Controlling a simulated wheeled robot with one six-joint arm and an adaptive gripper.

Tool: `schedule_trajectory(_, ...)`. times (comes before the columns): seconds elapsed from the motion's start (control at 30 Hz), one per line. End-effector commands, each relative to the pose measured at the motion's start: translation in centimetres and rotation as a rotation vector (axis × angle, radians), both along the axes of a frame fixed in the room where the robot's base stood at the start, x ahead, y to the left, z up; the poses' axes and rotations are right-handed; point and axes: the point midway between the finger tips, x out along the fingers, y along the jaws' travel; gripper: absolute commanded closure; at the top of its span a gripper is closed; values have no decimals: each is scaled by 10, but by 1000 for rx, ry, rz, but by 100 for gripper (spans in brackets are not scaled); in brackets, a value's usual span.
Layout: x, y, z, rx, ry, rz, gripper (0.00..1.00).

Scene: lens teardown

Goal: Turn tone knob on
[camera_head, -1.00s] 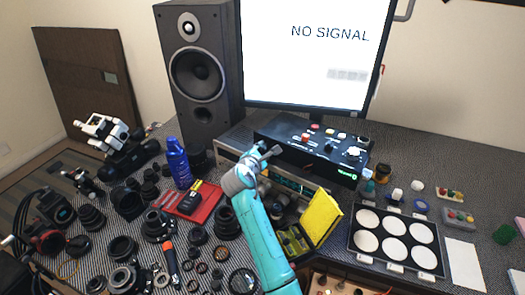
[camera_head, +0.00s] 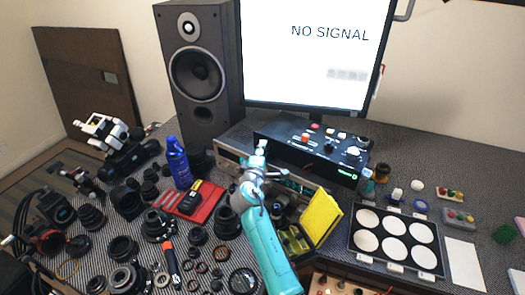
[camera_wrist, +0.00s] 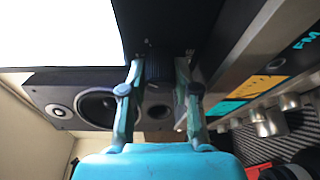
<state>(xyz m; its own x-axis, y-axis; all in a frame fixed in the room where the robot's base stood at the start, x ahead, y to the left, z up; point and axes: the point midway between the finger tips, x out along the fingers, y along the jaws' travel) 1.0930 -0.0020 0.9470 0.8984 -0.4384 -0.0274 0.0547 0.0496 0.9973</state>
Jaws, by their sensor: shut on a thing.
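My gripper (camera_head: 262,147) is at the front left of the black control box (camera_head: 312,146), by the silver receiver (camera_head: 232,143) under it. In the wrist view my gripper (camera_wrist: 160,82) has its two fingers on either side of a dark ribbed knob (camera_wrist: 158,68) and is shut on it. No label shows on this knob, so I cannot confirm from the picture that it is the tone knob. The head view hides it behind my gripper. The receiver's face (camera_wrist: 235,85) shows at the right of the wrist view, with silver knobs (camera_wrist: 268,122).
A tall speaker (camera_head: 200,75) stands at the left, beside a monitor (camera_head: 305,50). An open yellow case (camera_head: 320,218) is close to the right of my arm. A red tray (camera_head: 208,207) and several lenses lie at the left.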

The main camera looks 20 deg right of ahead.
Motion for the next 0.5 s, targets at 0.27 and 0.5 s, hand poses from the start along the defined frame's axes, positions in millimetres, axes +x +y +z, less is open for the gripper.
schedule_trajectory(0.27,0,0,-2,129,-144,0,100)
schedule_trajectory(0.5,0,0,-2,200,-223,-1,100)
